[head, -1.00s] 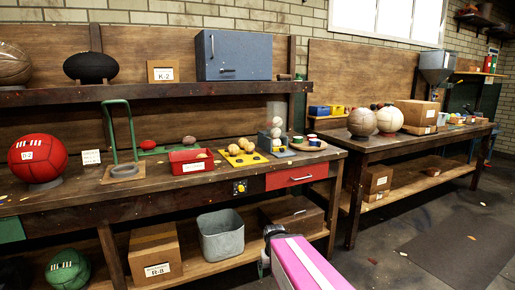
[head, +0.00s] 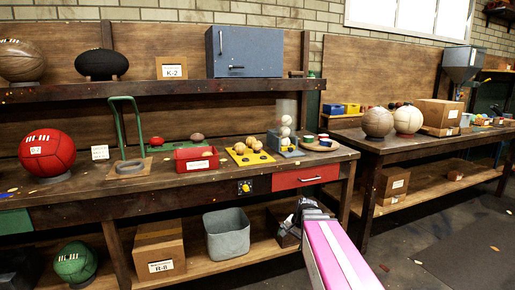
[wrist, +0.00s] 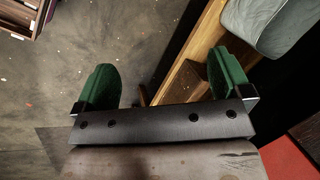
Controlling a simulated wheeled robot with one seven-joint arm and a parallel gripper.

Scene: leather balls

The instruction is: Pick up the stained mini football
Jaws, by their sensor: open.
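Several small tan and brown balls (head: 239,148) sit on a yellow board on the left bench. A small reddish-brown oval ball (head: 196,137) and a small red one (head: 156,142) lie on a green strip behind the red bin. I cannot tell which of these small balls is the stained mini football; no stain can be made out at this size. My gripper (head: 308,208) is in front of the bench, below the red drawer. In the wrist view my gripper (wrist: 163,82) is open, its green pads wide apart with nothing between them.
A red drawer (head: 305,177) and the bench's front edge are above my gripper. A grey metal bin (head: 227,234) and cardboard box (head: 158,249) stand on the lower shelf. A clear tube of white balls (head: 285,125) stands beside the yellow board. Floor to the right is open.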

